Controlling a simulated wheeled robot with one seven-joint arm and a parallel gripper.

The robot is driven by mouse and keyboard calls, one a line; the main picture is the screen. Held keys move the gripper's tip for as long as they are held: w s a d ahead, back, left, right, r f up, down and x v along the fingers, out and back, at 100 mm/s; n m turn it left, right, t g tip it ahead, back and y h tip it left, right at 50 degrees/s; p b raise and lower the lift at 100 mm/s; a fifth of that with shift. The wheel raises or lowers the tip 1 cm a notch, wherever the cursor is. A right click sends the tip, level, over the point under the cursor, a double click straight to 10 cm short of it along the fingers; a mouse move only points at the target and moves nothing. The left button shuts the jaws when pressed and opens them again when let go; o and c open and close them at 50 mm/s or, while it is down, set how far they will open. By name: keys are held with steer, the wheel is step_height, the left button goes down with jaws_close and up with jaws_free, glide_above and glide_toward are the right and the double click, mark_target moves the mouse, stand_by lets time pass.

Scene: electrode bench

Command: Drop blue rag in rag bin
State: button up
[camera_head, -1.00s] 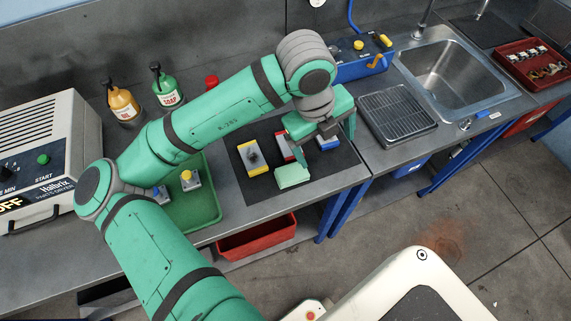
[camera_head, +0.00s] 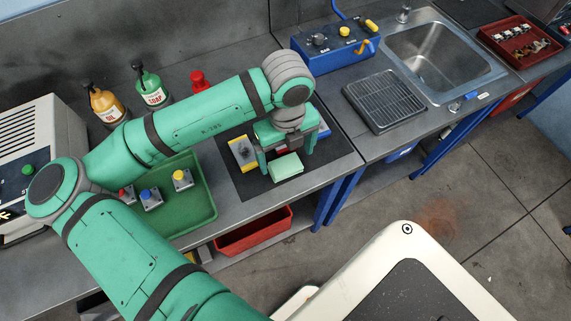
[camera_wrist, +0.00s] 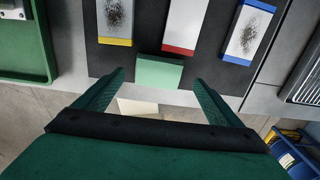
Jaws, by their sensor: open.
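A pale green block (camera_head: 287,167) lies near the front edge of the dark mat (camera_head: 340,160). My gripper (camera_head: 288,160) is open above the mat, one finger on each side of this block. In the wrist view the block (camera_wrist: 159,72) shows between and just beyond the fingertips (camera_wrist: 158,82); I cannot tell whether they touch it. A blue-edged pad (camera_wrist: 250,32) with a dark smudge lies to the right, mostly hidden by my gripper in the head view. No cloth plainly reads as a blue rag. A red bin (camera_head: 254,234) sits under the bench; no label shows.
A yellow-edged pad (camera_head: 241,153) and a red-edged pad (camera_wrist: 193,25) lie beside the blue-edged one. A green tray (camera_head: 196,212) with push buttons is on the left. The drying rack (camera_head: 384,104) and sink (camera_head: 440,60) are on the right. A blue container (camera_wrist: 295,155) shows below the bench.

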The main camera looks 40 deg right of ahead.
mark_target(285, 164)
steer(key=shift+a+f, duration=0.15)
steer(key=shift+f, duration=1.8)
steer(key=shift+w, duration=0.1)
steer(key=c, duration=1.2)
steer(key=shift+r, duration=0.1)
